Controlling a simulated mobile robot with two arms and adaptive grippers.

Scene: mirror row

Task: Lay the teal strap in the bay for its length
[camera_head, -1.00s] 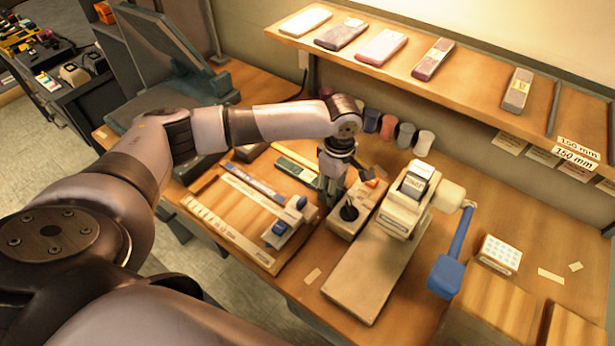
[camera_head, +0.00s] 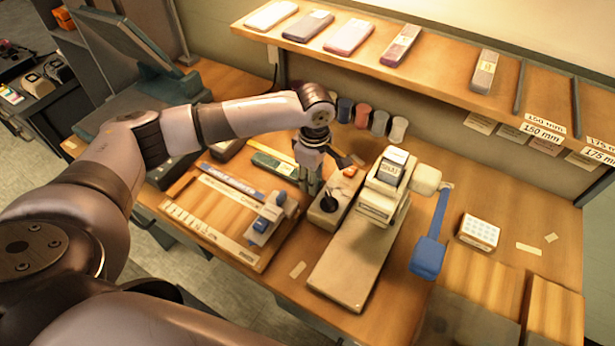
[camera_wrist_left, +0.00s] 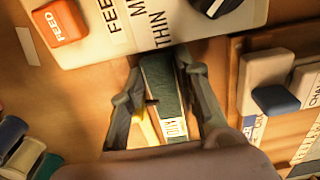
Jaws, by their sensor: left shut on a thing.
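The teal strap (camera_head: 272,164) lies low over the bench behind the slotted board, in the head view. In the left wrist view the strap (camera_wrist_left: 162,82) runs between my fingers, with a pale label near its lower end. My left gripper (camera_head: 312,190) is shut on the strap, close beside the beige feed unit; its fingers also show in the left wrist view (camera_wrist_left: 163,72). The shelf (camera_head: 440,75) above carries dividers and bays; labels read 150 mm (camera_head: 541,132) and 175 mm (camera_head: 601,146). My right gripper is not in view.
The beige feed unit (camera_head: 322,213) and a press with a blue handle (camera_head: 428,256) stand right of the gripper. The board with a blue clamp (camera_head: 268,218) is in front. Several spools (camera_head: 361,115) stand behind. Several wrapped pieces lie on the shelf; its right-hand bays look empty.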

